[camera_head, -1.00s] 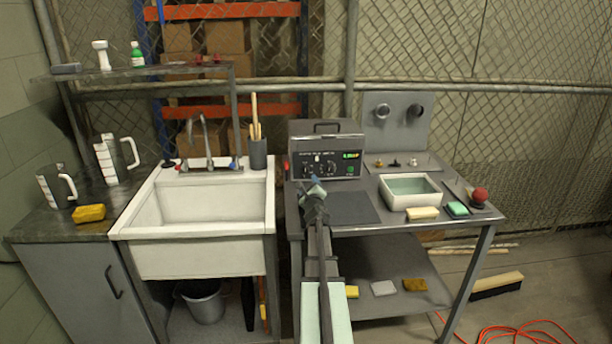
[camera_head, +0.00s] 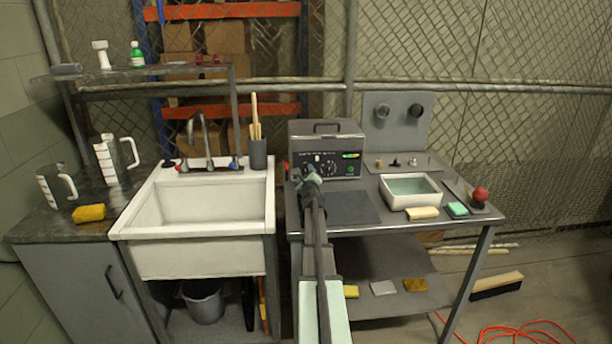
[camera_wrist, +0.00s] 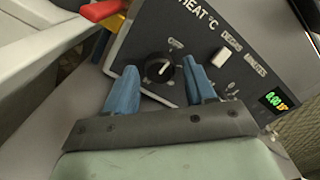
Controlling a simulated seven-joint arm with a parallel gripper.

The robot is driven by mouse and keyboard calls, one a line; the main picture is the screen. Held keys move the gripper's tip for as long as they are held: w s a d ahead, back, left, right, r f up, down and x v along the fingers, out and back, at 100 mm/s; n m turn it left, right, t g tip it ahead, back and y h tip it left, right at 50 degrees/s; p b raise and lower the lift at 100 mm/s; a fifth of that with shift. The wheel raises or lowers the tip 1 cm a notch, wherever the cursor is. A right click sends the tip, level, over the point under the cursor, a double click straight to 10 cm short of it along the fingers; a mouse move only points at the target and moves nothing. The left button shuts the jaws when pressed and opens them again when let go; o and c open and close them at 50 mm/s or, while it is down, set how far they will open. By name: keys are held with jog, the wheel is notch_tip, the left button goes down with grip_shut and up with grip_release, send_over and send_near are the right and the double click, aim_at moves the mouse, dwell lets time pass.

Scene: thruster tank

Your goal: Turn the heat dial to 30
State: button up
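The heat dial (camera_wrist: 159,67) is a round black knob with a white pointer line, under the label "HEAT °C" on the dark front panel of the grey heater box (camera_head: 324,130). In the wrist view my gripper (camera_wrist: 157,84) has its two blue fingers spread apart. The dial shows between and just beyond the fingertips, with the right finger close to its edge. I cannot tell whether they touch. In the head view my gripper (camera_head: 309,181) is in front of the panel's lower left and hides part of the dials. The dial's numbers are not readable.
A rocker switch (camera_wrist: 221,56) and a green-yellow display (camera_wrist: 273,99) are right of the dial in the wrist view. A red part (camera_wrist: 103,10) juts out at upper left. In the head view a white basin (camera_head: 410,190) stands right of the box, and a sink (camera_head: 205,210) is left.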

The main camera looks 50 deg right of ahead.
jog(key=c, duration=0.9)
jog(key=m, duration=1.1)
jog(key=shift+m, duration=0.3)
dwell(0.5)
jog(key=o, duration=1.1)
jog(key=shift+c, duration=0.2)
